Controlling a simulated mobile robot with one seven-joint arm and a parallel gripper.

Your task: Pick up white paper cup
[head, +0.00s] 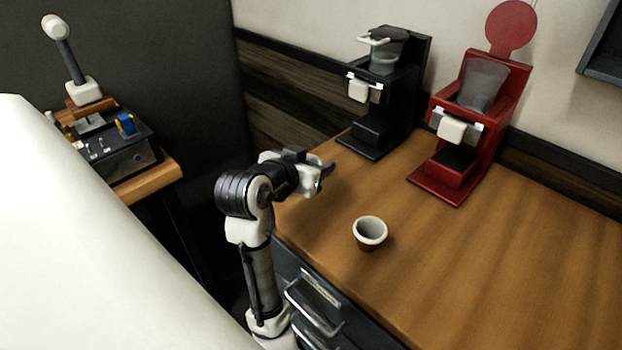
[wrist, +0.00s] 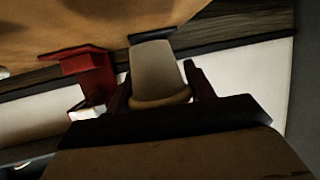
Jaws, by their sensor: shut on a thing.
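A pale, tapered cup-shaped thing (wrist: 158,75) with a rounded rim is between the dark fingers of my gripper (wrist: 160,92) in the wrist view, which looks upside down. My gripper is shut on it. In the head view my gripper (head: 322,176) is over the counter's left end, left of and behind a small cup, and what it holds is too small to make out. The small cup (head: 370,233) stands upright on the counter, white inside and brownish outside, apart from my gripper. I cannot tell for sure which of the two is the white paper cup.
On the wooden counter (head: 480,260), a black brewer (head: 380,100) and a red brewer (head: 470,130) stand along the wall. The red brewer also shows in the wrist view (wrist: 90,70). The counter's right front is clear. A side table (head: 150,180) at left bears a dark machine.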

